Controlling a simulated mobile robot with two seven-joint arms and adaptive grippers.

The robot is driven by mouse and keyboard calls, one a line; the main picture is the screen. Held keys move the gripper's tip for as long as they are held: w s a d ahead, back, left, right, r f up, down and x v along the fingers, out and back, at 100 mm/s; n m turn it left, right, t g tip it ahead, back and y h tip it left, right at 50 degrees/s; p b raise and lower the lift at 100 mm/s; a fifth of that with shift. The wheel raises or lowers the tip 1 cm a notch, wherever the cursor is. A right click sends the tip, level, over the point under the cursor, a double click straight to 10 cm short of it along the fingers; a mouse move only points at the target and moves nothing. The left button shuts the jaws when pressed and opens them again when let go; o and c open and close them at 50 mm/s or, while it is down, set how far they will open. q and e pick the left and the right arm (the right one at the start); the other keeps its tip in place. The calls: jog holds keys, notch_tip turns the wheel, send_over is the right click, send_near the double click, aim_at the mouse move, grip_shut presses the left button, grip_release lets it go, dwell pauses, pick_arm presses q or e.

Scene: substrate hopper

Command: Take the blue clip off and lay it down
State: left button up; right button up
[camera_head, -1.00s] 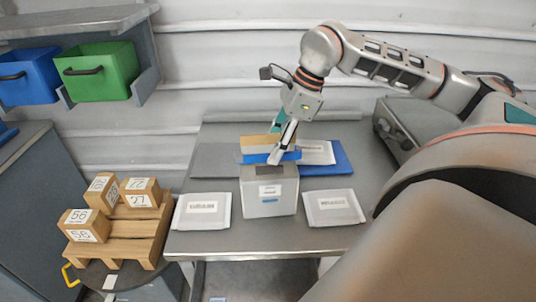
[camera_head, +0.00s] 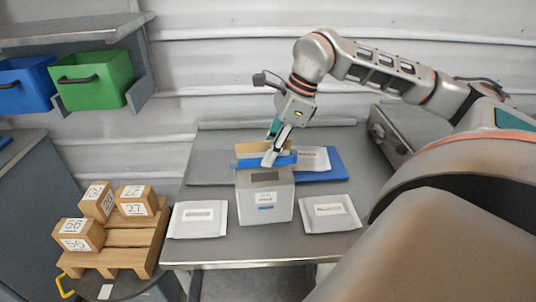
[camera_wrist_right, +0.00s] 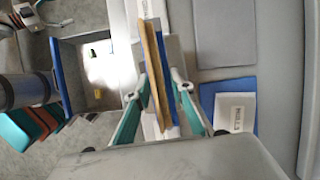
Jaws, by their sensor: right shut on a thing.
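A long blue clip (camera_head: 282,161) lies across the top of a grey box (camera_head: 265,203) with a white label on its front. A tan strip (camera_head: 248,148) stands upright just behind the clip. My right gripper (camera_head: 271,153) points down from above at the clip, and its fingers are shut on it. In the right wrist view the teal fingers (camera_wrist_right: 156,108) close from both sides on the tan strip (camera_wrist_right: 153,75) and the blue strip of the clip (camera_wrist_right: 169,92). I cannot tell whether the clip still touches the tan strip. My left gripper is not in view.
White labelled packets lie left (camera_head: 198,219) and right (camera_head: 329,212) of the box. A blue flat piece (camera_head: 336,172) with another packet lies behind right. A grey mat (camera_head: 205,168) lies behind left. The table front (camera_head: 250,248) is bare. A pallet (camera_head: 125,256) carries wooden blocks.

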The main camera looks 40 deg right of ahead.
notch_tip(320, 180, up, 26)
jog(key=p, duration=0.6)
dwell(0.8)
